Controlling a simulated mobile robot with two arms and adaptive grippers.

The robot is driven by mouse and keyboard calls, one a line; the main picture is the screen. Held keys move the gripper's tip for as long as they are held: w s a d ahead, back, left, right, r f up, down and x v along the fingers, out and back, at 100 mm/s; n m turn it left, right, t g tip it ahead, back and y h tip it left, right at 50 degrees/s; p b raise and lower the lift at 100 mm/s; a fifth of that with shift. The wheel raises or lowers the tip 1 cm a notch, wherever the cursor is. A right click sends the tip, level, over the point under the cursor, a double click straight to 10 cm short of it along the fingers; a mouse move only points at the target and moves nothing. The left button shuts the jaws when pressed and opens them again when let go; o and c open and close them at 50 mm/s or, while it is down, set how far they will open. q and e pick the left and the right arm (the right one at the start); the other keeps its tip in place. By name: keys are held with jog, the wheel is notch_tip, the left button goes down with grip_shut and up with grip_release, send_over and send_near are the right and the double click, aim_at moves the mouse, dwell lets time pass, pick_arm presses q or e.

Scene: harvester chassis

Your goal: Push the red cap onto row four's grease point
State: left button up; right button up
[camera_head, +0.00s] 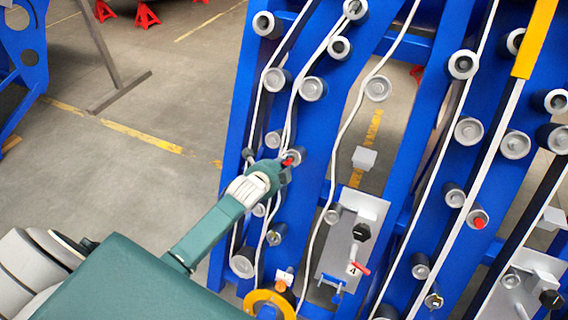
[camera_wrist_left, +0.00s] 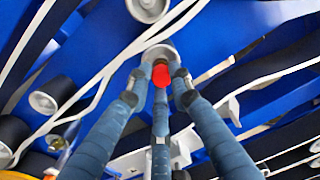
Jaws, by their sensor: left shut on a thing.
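My left gripper (camera_head: 280,172) is at the blue chassis frame, on the left column of grey rollers. It is shut on a small red cap (camera_head: 289,161). In the left wrist view the red cap (camera_wrist_left: 162,76) sits between the three fingertips, in front of a grey round fitting (camera_wrist_left: 160,51). I cannot tell whether the cap touches that fitting. The gripper partly hides the cap and what lies behind it in the head view. A plate marked 4 (camera_head: 352,209) stands to the lower right of the gripper. My right gripper is not in view.
White cords (camera_head: 337,135) run down the blue frame close to the gripper. Grey rollers (camera_head: 313,88) jut out around it. A black knob (camera_head: 361,232) and a red handle (camera_head: 360,268) stick out from the plate. Another red piece (camera_head: 480,222) sits on a roller at right. Open floor lies left.

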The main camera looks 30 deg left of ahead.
pick_arm(q)
jog(key=shift+w+f, duration=0.1)
dwell(0.5)
jog(key=shift+b+x, duration=0.6)
jog(key=shift+x, duration=0.3)
jog(key=shift+s+r+p, duration=0.25)
jog(key=shift+r+p, duration=0.05)
jog(key=shift+p, duration=0.2)
jog(key=shift+p+v, duration=1.75)
jog(key=shift+p, duration=0.05)
jog(key=shift+f, duration=0.1)
jog(key=shift+b+x, duration=0.7)
jog(key=shift+x, duration=0.25)
jog(key=shift+p, duration=0.6)
